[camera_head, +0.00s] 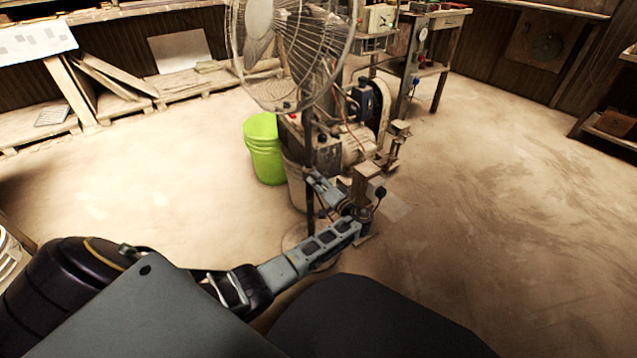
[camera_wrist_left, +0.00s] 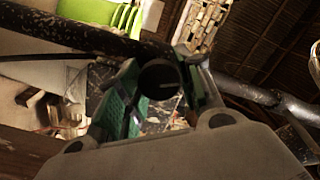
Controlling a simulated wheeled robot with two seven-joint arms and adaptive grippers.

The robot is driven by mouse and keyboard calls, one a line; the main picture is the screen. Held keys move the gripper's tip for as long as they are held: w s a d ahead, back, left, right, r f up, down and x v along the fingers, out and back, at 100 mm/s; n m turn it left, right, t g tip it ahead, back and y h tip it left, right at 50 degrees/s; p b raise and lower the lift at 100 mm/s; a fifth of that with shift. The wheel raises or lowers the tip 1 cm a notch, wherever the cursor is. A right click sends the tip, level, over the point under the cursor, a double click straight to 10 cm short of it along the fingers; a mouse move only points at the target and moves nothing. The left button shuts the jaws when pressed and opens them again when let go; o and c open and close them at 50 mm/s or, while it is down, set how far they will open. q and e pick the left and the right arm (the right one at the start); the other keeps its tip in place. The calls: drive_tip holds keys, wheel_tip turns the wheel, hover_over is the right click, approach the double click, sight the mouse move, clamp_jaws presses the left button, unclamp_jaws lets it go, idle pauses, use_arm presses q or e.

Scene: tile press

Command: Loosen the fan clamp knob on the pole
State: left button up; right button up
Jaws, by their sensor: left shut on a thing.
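The fan (camera_head: 292,45) stands on a thin dark pole (camera_head: 309,150) in the middle of the head view. My left gripper (camera_head: 350,209) is at the lower part of the pole, its fingers reaching past it. In the left wrist view the pole (camera_wrist_left: 70,34) crosses behind the fingers as a dark bar. A dark round knob (camera_wrist_left: 160,79) sits between the two fingers of my left gripper (camera_wrist_left: 165,88), which is shut on it. In the head view the knob is hard to make out among the fingers. My right gripper is not in view.
A lime green bucket (camera_head: 264,150) stands left of the pole. A dusty machine (camera_head: 360,145) with a motor and wheel stands close behind it. A workbench (camera_head: 430,45) is farther back. The floor on the right and left is clear.

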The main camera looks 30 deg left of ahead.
use_arm(q)
drive_tip(key=shift+n, duration=0.4)
drive_tip(key=o, duration=1)
drive_tip(key=shift+o, duration=0.2)
drive_tip(key=v, duration=1.2)
drive_tip(key=shift+f, duration=0.1)
